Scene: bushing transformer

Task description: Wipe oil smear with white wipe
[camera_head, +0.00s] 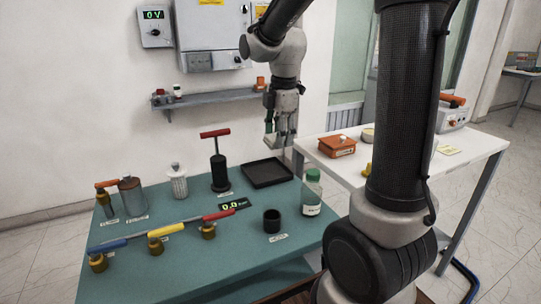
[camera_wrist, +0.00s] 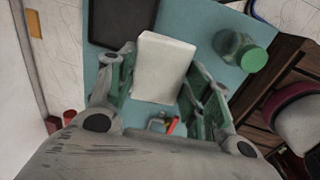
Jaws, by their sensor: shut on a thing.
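A white wipe (camera_wrist: 163,68) shows as a pale block between the green-padded fingers of my gripper (camera_wrist: 160,92) in the wrist view. My gripper is shut on it. In the head view my gripper (camera_head: 281,142) hangs pointing down above the back right of the teal table, near the black tray, and the wipe (camera_head: 270,141) is only a small pale patch at the fingers. I cannot make out an oil smear in either view.
The teal table (camera_head: 185,257) holds a black tray (camera_head: 267,172), a green-capped bottle (camera_head: 312,193), a black cup (camera_head: 272,221), a red-handled pump (camera_head: 219,172) and several brass valves. A white table (camera_head: 403,157) stands right. A wall shelf (camera_head: 212,101) is behind.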

